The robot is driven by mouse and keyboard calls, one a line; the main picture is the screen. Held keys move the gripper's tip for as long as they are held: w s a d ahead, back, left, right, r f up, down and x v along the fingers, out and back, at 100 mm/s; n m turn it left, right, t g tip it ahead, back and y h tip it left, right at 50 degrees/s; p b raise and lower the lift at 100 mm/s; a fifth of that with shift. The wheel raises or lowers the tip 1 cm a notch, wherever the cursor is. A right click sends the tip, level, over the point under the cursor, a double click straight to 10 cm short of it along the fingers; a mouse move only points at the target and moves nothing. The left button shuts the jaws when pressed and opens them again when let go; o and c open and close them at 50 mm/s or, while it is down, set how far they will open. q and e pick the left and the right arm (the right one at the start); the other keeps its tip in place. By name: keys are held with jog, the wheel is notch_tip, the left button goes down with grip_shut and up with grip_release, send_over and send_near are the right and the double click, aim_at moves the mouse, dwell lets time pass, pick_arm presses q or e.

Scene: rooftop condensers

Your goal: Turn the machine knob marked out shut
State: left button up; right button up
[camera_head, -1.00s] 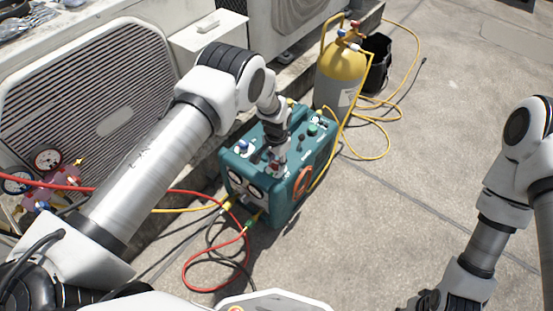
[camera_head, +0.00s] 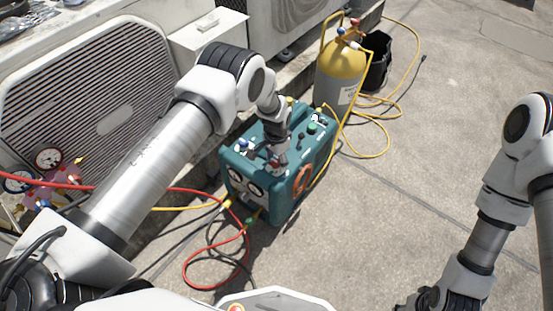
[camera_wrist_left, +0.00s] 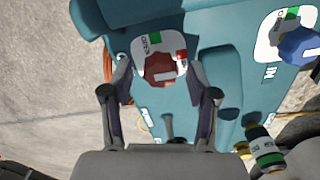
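The teal machine (camera_head: 306,152) stands on the rooftop floor, with gauges on its near face and knobs on top. In the left wrist view, a red knob (camera_wrist_left: 161,70) on a white, green and red plate sits between the fingers of my left gripper (camera_wrist_left: 159,76). The fingers are apart, one on each side of the knob, with gaps showing. A blue knob (camera_wrist_left: 298,45) is at the right, near the marking IN. I cannot read OUT clearly. In the head view my left gripper (camera_head: 279,159) hides most of the red knob. My right gripper (camera_head: 428,302) is partly cut off at the bottom.
A yellow-topped cylinder (camera_head: 342,70) and a black bucket (camera_head: 378,62) stand behind the machine. Red and yellow hoses lie around it. A condenser (camera_head: 95,100) and a gauge manifold (camera_head: 55,185) are at left. The floor to the right is clear.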

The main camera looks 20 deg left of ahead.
aim_at(276, 161)
pick_arm(q)
notch_tip(276, 161, up, 12)
dwell(0.6)
